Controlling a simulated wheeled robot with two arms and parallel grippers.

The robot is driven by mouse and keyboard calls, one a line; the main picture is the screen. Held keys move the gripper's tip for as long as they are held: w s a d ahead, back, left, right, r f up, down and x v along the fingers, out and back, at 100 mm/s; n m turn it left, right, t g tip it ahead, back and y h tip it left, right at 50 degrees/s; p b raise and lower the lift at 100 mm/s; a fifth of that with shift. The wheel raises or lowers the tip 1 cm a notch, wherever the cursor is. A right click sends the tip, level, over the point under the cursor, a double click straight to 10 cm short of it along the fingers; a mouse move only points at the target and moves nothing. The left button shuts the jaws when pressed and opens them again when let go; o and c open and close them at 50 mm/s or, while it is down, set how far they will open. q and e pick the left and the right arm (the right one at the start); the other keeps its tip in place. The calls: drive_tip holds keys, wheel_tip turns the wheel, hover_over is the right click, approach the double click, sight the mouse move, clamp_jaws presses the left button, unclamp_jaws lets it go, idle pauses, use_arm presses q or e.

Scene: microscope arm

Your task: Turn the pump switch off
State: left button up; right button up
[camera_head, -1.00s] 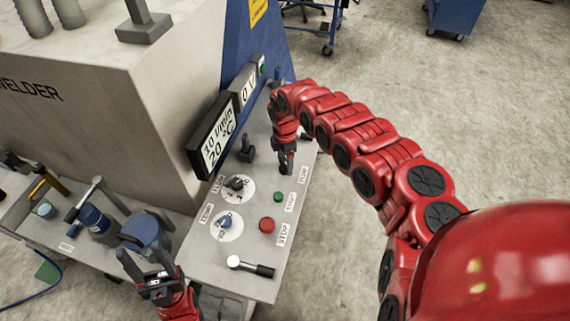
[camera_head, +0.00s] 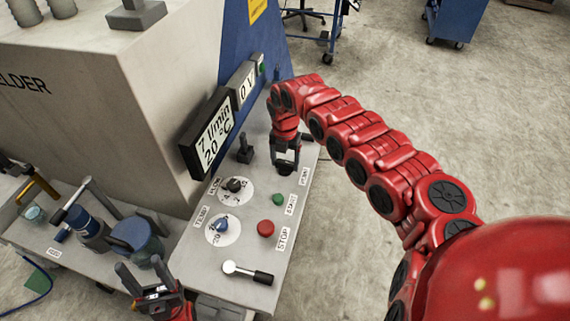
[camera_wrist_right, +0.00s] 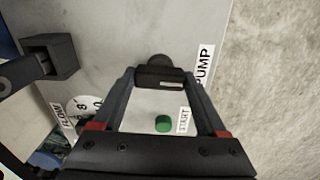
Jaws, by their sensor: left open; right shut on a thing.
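The pump switch is a small dark lever beside the PUMP label (camera_wrist_right: 203,66) on the grey control panel (camera_head: 255,197). In the right wrist view the switch (camera_wrist_right: 157,62) stands between the fingertips. My right gripper (camera_head: 285,167) reaches down to the panel's far right and is shut on the switch. In the head view the fingers largely hide it. My left gripper (camera_head: 140,263) is open and empty, near the panel's lower left, with no contact visible.
A display (camera_head: 210,135) reads 7 l/min and 20 °C. A flow knob (camera_head: 236,185), temperature knob (camera_head: 221,225), green start button (camera_head: 278,200), red stop button (camera_head: 265,228) and black-handled lever (camera_head: 250,272) stand on the panel. A blue container (camera_head: 143,238) stands by my left gripper.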

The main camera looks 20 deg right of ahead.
sight(285, 161)
drive_tip(key=shift+n, duration=0.4)
drive_tip(key=o, duration=1.3)
wheel_tip(285, 161, up, 17)
drive_tip(key=b, duration=0.4)
drive_tip(key=shift+r+b, duration=0.2)
drive_tip(key=shift+b, duration=0.2)
